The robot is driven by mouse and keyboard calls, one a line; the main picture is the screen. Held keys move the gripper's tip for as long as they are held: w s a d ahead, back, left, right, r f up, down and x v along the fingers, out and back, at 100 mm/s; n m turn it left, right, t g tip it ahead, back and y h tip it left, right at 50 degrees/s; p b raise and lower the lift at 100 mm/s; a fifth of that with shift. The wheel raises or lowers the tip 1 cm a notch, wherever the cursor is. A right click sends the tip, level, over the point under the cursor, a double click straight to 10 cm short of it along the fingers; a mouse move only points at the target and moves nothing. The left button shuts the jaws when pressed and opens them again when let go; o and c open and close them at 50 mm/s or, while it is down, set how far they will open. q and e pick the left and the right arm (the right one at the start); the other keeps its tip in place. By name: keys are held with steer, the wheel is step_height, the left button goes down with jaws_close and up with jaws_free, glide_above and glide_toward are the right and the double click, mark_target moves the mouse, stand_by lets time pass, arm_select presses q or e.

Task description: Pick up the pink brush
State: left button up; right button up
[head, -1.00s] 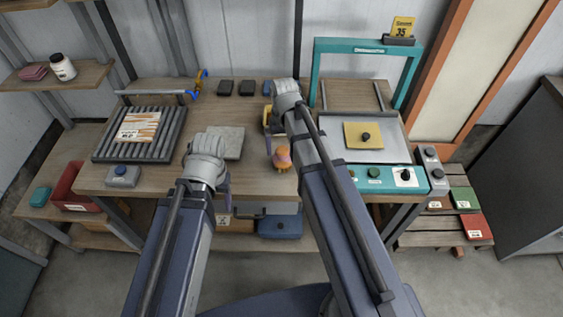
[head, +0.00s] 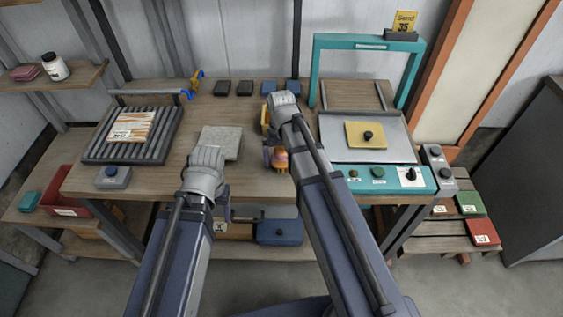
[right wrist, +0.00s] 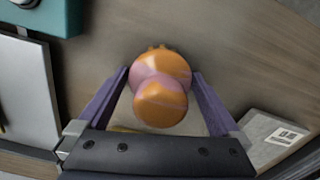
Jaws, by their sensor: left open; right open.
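The pink brush (head: 281,161) stands on the table in front of my right wrist. It has a rounded pink and orange body, and its orange end shows large in the right wrist view (right wrist: 160,100). My right gripper (right wrist: 160,76) is open, with one purple finger on each side of the brush. A gap shows beside the brush, and I cannot tell whether a finger touches it. In the head view my right arm partly hides that gripper. My left gripper (head: 228,207) is open and empty near the table's front edge, mostly hidden by its wrist.
A grey slab (head: 221,142) lies left of the brush. A yellow object (head: 265,119) is partly hidden behind my right wrist. A teal press frame (head: 369,46) with a control panel (head: 390,180) stands right. A roller rack (head: 98,150) is left.

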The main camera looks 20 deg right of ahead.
mark_target(281, 148)
steer(key=shift+c, duration=0.2)
steer(key=c, duration=1.4)
steer(key=shift+o, duration=0.2)
steer(key=shift+r, duration=0.2)
step_height(281, 148, up, 10)
steer(key=p, duration=1)
steer(key=shift+f, duration=0.1)
steer(key=shift+f, duration=0.1)
steer(key=o, duration=1.1)
steer(key=shift+c, duration=0.2)
steer(key=c, duration=0.7)
